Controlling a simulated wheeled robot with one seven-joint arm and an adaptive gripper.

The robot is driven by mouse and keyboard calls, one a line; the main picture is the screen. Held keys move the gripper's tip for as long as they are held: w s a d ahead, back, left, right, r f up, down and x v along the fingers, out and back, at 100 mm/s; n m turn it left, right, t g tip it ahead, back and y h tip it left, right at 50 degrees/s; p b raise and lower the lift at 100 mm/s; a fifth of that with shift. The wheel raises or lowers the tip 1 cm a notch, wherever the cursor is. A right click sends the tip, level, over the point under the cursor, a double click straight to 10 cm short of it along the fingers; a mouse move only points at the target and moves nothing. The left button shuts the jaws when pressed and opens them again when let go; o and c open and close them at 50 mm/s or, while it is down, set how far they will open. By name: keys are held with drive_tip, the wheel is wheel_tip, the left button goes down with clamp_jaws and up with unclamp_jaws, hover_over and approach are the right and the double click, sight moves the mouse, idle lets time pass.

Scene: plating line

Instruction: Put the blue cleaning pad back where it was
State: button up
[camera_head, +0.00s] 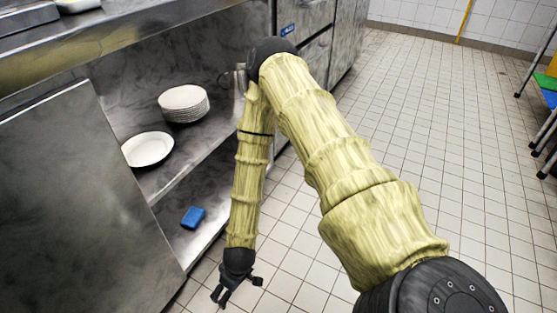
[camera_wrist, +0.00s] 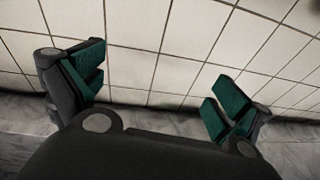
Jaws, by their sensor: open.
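A blue cleaning pad (camera_head: 193,217) lies on the lower shelf (camera_head: 180,245) of the steel counter, close to the shelf's front edge. My gripper (camera_head: 222,296) hangs in front of that shelf over the tiled floor, below and to the right of the pad in the head view, and apart from it. In the wrist view my gripper (camera_wrist: 155,95) is open, its two green-padded fingers wide apart with only floor tiles between them. The pad does not show in the wrist view.
A stack of white plates (camera_head: 183,103) and a single white plate (camera_head: 147,149) stand on the shelf above. A metal door (camera_head: 75,200) closes off the left. Floor (camera_head: 440,140) to the right is clear. Stools (camera_head: 548,95) stand far right.

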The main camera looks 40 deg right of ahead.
drive_tip(key=s+d+m+g, duration=0.1)
drive_tip(key=s+d, duration=0.1)
drive_tip(key=s, duration=0.6)
drive_tip(key=s+d+r+m+h, duration=0.1)
drive_tip(key=s+d+m, duration=0.1)
drive_tip(key=s, duration=0.7)
drive_tip(key=shift+s+d+m+g+h, duration=0.25)
drive_tip(key=shift+d+m+g+h, duration=0.05)
drive_tip(key=shift+g, duration=0.1)
